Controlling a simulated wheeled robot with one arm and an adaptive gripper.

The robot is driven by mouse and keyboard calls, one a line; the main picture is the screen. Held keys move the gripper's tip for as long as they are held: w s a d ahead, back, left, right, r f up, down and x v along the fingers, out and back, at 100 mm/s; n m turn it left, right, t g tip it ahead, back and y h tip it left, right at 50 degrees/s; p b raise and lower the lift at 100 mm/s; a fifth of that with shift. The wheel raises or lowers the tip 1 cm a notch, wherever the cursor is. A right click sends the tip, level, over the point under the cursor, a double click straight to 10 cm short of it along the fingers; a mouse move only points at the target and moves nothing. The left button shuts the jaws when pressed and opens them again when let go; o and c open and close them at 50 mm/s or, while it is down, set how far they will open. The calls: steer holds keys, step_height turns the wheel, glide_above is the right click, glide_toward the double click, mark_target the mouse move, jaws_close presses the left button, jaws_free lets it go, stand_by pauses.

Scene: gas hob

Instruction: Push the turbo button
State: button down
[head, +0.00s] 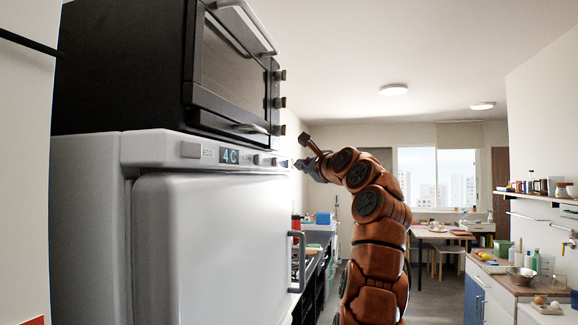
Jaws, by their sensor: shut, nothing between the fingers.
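A white fridge (215,235) fills the left of the head view. A control strip (215,153) runs along its top front. It has a dark button (190,150) by the label ECO, a lit display (229,156) reading 4C, and further dark buttons (262,160) toward its right end. The lettering there is too small to read, so I cannot tell which one is turbo. My gripper (299,164) is shut and empty. It points left at the strip's right end, close to it in the picture. I cannot tell whether it touches.
A black oven (190,75) with knobs and a handle stands on the fridge. The fridge door handle (298,262) sticks out below my gripper. A counter (520,275) stands at the right and a table (440,234) at the back. Open floor lies between.

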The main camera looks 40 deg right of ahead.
steer(key=shift+s+d+p, duration=0.1)
steer(key=shift+s+d, duration=0.45)
steer(key=shift+s, duration=0.25)
steer(key=shift+s+d+p, duration=0.1)
steer(key=shift+s+d, duration=0.45)
steer(key=shift+s, duration=0.25)
steer(key=shift+s+d+p, duration=0.1)
steer(key=shift+s+d, duration=0.45)
steer(key=shift+s, duration=0.25)
